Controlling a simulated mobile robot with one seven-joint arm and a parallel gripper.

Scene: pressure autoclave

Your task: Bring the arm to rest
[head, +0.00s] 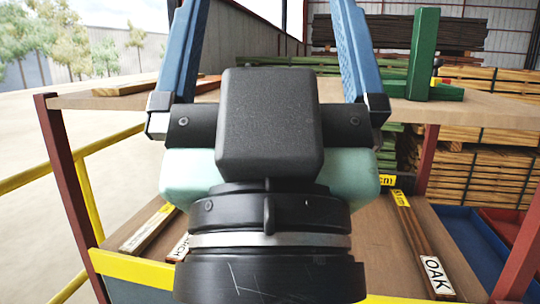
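My gripper (268,20) fills the middle of the head view, seen from behind and close up. Its two blue fingers stand wide apart and reach up to the top edge of the picture, where their tips are cut off. No object shows between the fingers. My black wrist and the pale green gripper body are below them and hide the middle of the rack (65,190) behind. My gripper appears over the rack's upper shelf (460,110); whether it touches anything there cannot be told.
A green post (422,55) on a foot stands on the upper shelf at right. A board (150,85) lies at left. Labelled strips, one reading OAK (437,275), lie on the lower shelf. Blue and red bins (470,235) are at lower right. Timber stacks (475,165) stand behind.

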